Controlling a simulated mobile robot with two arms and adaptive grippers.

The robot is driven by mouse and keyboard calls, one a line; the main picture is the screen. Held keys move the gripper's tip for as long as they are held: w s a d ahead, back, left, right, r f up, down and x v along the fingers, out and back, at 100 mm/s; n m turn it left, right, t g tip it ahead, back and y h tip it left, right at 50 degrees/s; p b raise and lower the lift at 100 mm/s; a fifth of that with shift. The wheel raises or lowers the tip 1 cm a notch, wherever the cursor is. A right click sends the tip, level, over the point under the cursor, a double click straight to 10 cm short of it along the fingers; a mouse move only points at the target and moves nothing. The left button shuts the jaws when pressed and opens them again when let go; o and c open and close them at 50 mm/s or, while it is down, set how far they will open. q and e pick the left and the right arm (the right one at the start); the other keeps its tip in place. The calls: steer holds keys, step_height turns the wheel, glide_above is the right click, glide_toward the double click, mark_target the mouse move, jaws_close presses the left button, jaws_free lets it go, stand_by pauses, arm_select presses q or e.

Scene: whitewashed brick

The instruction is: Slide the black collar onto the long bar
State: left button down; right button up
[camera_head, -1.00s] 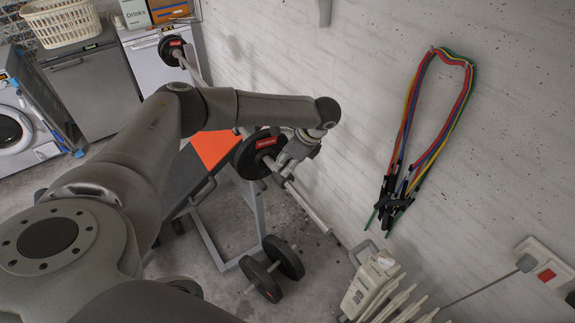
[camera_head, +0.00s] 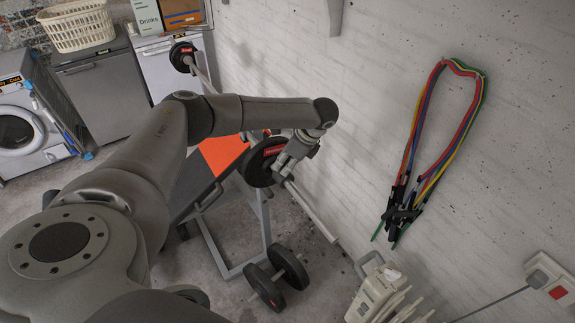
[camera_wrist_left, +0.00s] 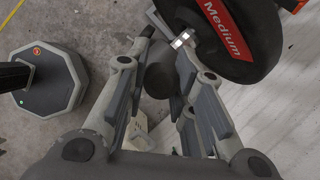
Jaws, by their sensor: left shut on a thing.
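The long bar (camera_head: 314,212) slopes down to the right past my left gripper, its near end free. My left gripper (camera_head: 283,173) is shut at the bar, just outside the near weight plate (camera_head: 255,166). It also shows in the wrist view (camera_wrist_left: 168,42), its fingers close to the plate marked "Medium" (camera_wrist_left: 238,38). A dark rounded piece (camera_wrist_left: 160,76) shows between the fingers, with a shiny metal bit above it. It looks like the black collar, but the fingers hide much of it, and how it sits around the bar is unclear. My right gripper is not in view.
The white wall runs close along the right of the bar, with coloured bands (camera_head: 425,150) hanging on it. A dumbbell (camera_head: 277,281) lies on the floor below. A cream heater (camera_head: 378,292) stands near the bar's free end. The bench (camera_head: 220,150) is behind my arm.

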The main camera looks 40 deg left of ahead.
arm_select(q)
steer(key=shift+w+a+b, duration=0.15)
steer(key=shift+w+a, duration=0.1)
steer(key=shift+a, duration=0.45)
steer(key=shift+w+a+b, duration=0.15)
steer(key=shift+w+a, duration=0.05)
steer(key=shift+a, duration=0.45)
steer(key=c, duration=1.2)
jaws_free()
steer(key=shift+o, duration=0.2)
steer(key=shift+d+r, duration=0.1)
steer(key=shift+r, duration=0.05)
steer(key=v, duration=1.1)
steer(key=shift+r, duration=0.35)
steer(key=shift+d, duration=0.2)
